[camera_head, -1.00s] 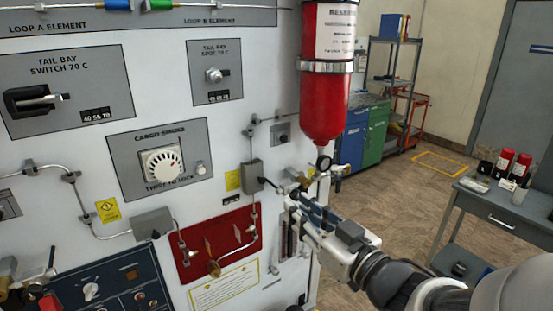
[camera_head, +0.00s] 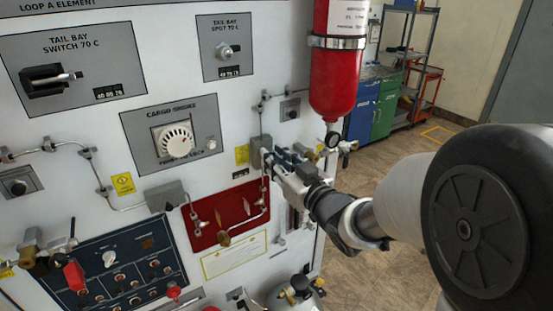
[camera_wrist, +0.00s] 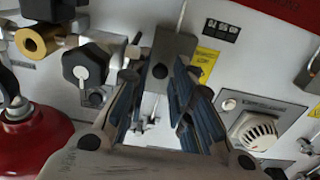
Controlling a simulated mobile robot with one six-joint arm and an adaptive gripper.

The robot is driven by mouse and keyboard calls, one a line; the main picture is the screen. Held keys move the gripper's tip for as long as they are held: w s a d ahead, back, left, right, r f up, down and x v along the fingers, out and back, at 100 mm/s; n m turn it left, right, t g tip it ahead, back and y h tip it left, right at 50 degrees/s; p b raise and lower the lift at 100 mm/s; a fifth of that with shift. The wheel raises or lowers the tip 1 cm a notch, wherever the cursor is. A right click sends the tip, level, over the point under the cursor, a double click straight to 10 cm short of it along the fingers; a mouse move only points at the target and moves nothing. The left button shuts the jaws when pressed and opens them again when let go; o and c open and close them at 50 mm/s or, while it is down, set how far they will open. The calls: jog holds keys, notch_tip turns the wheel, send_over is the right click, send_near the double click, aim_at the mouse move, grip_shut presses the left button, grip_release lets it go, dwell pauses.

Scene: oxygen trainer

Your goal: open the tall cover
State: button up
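I cannot tell for sure which part is the tall cover. A narrow grey box (camera_head: 257,153) stands out from the white panel, left of the red cylinder; it also shows in the wrist view (camera_wrist: 174,49). My gripper (camera_head: 276,156) is right in front of this box, also seen in the wrist view (camera_wrist: 155,78). Its blue-padded fingers are apart, with the box at or just beyond their tips; contact is unclear. A red guard (camera_head: 75,274) stands on the dark blue switch panel (camera_head: 118,272) at lower left, well away from my gripper.
Pipes, a black knob (camera_wrist: 85,66) and a brass fitting (camera_wrist: 38,41) crowd the gripper. A red plate (camera_head: 232,213) lies below. Open floor (camera_head: 375,190) is at right.

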jog(key=shift+c, duration=0.2)
grip_shut()
jog(key=shift+s+a+b, duration=0.1)
jog(key=shift+b, duration=0.3)
jog(key=s+a+m+h+p, duration=0.1)
jog(key=a+m+h+p, duration=0.1)
jog(key=m+h, duration=0.3)
jog(key=s+a+m+g+h+p, duration=0.1)
jog(key=a+m+h+p, duration=0.1)
jog(key=m+h, duration=0.3)
jog(key=s+a+m+h+p, duration=0.1)
jog(key=m+h, duration=0.4)
jog(key=h, duration=0.6)
jog(key=shift+s+a+r+h+p, duration=0.1)
jog(key=shift+s+a+h+p, duration=0.1)
jog(key=shift+a+p, duration=0.3)
jog(key=shift+s+a+r+h+p, duration=0.1)
jog(key=shift+s+a+h+p, duration=0.15)
jog(key=shift+a, duration=0.35)
jog(key=shift+w, duration=0.1)
